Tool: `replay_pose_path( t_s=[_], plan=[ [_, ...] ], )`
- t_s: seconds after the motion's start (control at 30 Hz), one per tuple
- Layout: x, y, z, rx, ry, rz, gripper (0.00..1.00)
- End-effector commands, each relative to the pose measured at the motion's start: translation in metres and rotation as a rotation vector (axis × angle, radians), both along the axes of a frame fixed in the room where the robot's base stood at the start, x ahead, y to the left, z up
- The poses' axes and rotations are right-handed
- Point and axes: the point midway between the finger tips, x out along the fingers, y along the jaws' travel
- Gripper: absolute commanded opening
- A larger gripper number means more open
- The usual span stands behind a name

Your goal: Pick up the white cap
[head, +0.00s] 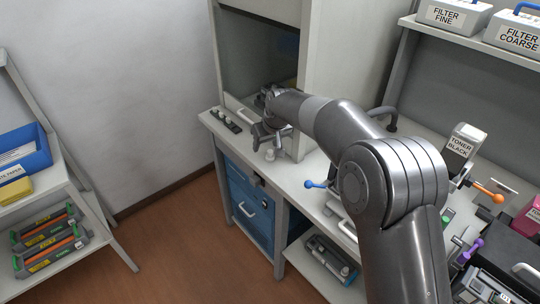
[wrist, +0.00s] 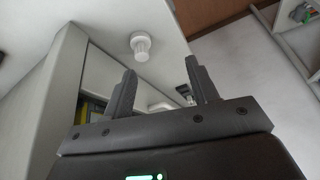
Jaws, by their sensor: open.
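The white cap (head: 270,155) is small and sits on the light bench top near its front edge, just below my gripper in the head view. In the wrist view the white cap (wrist: 141,46) shows a wide round disc and a narrower ribbed part. My gripper (head: 262,134) is open and empty above the bench. In the wrist view my gripper (wrist: 160,66) has its two dark fingers apart. The cap lies beyond the fingertips, nearer the left finger, and does not touch them.
A cabinet with a raised glass front (head: 258,55) stands behind my gripper. A dark strip with knobs (head: 226,121) lies left on the bench. A blue-ended tool (head: 316,184) lies to the right.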

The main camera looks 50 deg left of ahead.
Motion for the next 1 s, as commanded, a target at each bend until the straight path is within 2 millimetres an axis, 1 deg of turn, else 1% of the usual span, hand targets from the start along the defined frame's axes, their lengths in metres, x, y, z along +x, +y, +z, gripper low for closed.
replay_pose_path(
  t_s=[0.03,0.1,0.23,0.37,0.47,0.57,0.7,0.93,0.97,1.0],
  plan=[
    [0.007,-0.004,0.004,-0.006,-0.023,-0.005,0.54],
    [0.012,-0.006,0.001,-0.014,-0.039,-0.005,0.54],
    [0.015,-0.002,-0.013,-0.018,-0.040,-0.006,0.54],
    [0.017,0.001,-0.021,-0.015,-0.041,-0.006,0.54],
    [0.021,0.004,-0.031,-0.017,-0.041,-0.007,0.54],
    [0.026,0.007,-0.046,-0.018,-0.039,-0.008,0.54],
    [0.027,0.015,-0.062,-0.015,-0.040,-0.007,0.54],
    [0.028,0.016,-0.064,-0.014,-0.040,-0.007,0.54],
    [0.028,0.016,-0.064,-0.014,-0.040,-0.007,0.53],
    [0.028,0.016,-0.064,-0.014,-0.040,-0.007,0.50]
  ],
)
